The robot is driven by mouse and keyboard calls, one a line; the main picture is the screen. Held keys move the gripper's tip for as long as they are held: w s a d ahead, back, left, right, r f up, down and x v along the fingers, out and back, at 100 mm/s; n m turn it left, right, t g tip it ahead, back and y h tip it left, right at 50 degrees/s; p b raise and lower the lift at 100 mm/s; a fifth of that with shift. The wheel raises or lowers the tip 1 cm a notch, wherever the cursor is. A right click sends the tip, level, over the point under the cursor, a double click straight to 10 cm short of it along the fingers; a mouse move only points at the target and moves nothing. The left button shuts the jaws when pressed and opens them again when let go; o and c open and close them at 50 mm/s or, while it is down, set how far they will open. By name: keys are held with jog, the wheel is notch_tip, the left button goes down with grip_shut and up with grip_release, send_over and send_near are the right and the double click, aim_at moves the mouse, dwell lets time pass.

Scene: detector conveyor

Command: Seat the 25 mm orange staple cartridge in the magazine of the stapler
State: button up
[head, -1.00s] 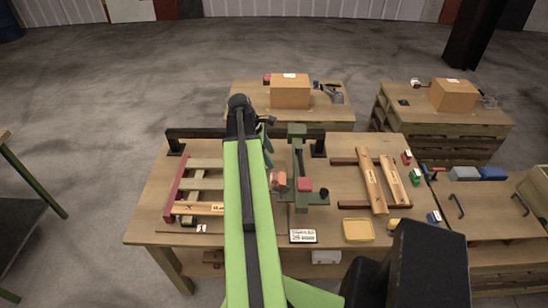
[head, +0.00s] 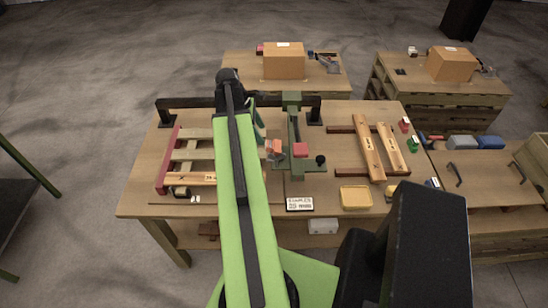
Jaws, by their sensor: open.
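The dark green stapler (head: 294,115) stands upright near the middle of the table, with a red block (head: 300,150) on its front part and a black knob at its right. A small orange piece (head: 277,147), probably the orange cartridge, shows just left of the stapler. I cannot tell whether it touches the stapler or lies in its magazine. My lime-green arm crosses in front and hides much of this area. My gripper (head: 264,142) is mostly hidden by the arm, close to the orange piece. It is open; its fingertips are not clear.
A sign (head: 299,204) and a yellow tray (head: 355,197) lie at the table's front. Wooden bars (head: 369,148) lie right of the stapler, with small red, green, yellow and blue pieces beyond. A slatted wooden frame (head: 188,157) is at left. A black rail (head: 185,103) runs behind.

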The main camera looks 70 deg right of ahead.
aim_at(267, 144)
jog(key=b+x, duration=0.1)
jog(key=x, duration=0.2)
jog(key=shift+f, duration=0.15)
jog(key=b+x, duration=0.5)
jog(key=shift+f, duration=0.1)
jog(key=c, duration=1.2)
notch_tip(267, 144, up, 11)
jog(key=p, duration=1)
jog(key=shift+f, duration=0.3)
